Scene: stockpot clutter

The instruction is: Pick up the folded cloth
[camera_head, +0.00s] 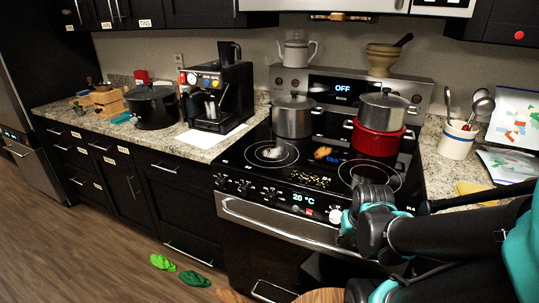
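A flat yellow piece (468,187) lies on the right-hand counter, just behind my arm. It looks like the folded cloth, but it is small and partly covered by the arm, so its folds do not show. A small teal piece (121,118) lies on the left counter in front of the black pot; I cannot tell whether it is cloth. My dark and teal arm enters from the lower right and bends in front of the stove. I cannot make out any gripper fingers in this view.
The stove (232,180) holds a grey pot (293,118) and a red pot (377,140) with a steel pot on it. A utensil crock (457,139) and printed sheets (514,120) stand on the right counter. Green slippers (163,262) lie on the floor.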

